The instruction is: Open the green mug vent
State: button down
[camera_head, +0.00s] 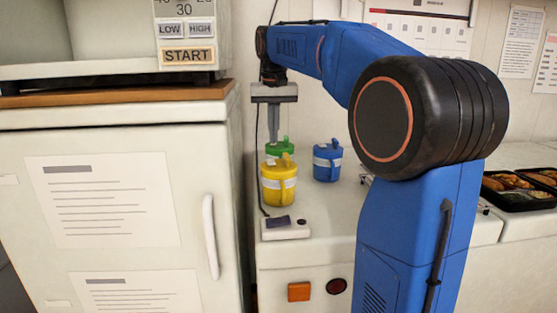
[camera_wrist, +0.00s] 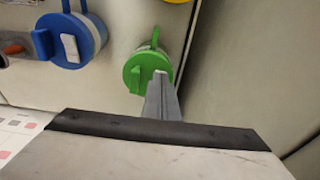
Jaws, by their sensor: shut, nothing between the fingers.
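The green mug (camera_head: 285,147) stands on the counter behind the yellow mug, which hides most of its body in the head view. In the wrist view I look down on its round green lid (camera_wrist: 145,60), with a handle at the top and a raised tab at the left. My gripper (camera_head: 273,139) points straight down over the green mug with its fingers together and nothing held. In the wrist view the fingertips (camera_wrist: 161,76) overlap the right side of the lid. I cannot tell whether they touch it. The vent's state is not clear.
The yellow mug (camera_head: 278,184) stands in front of the green mug, and the blue mug (camera_head: 327,162) stands to the right. A small white device (camera_head: 286,230) lies near the counter's front edge. A white cabinet (camera_head: 120,200) closes off the left. Food trays (camera_head: 518,204) stand far right.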

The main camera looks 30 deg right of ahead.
notch_tip(320, 180, up, 7)
dwell(1.5)
dwell(0.5)
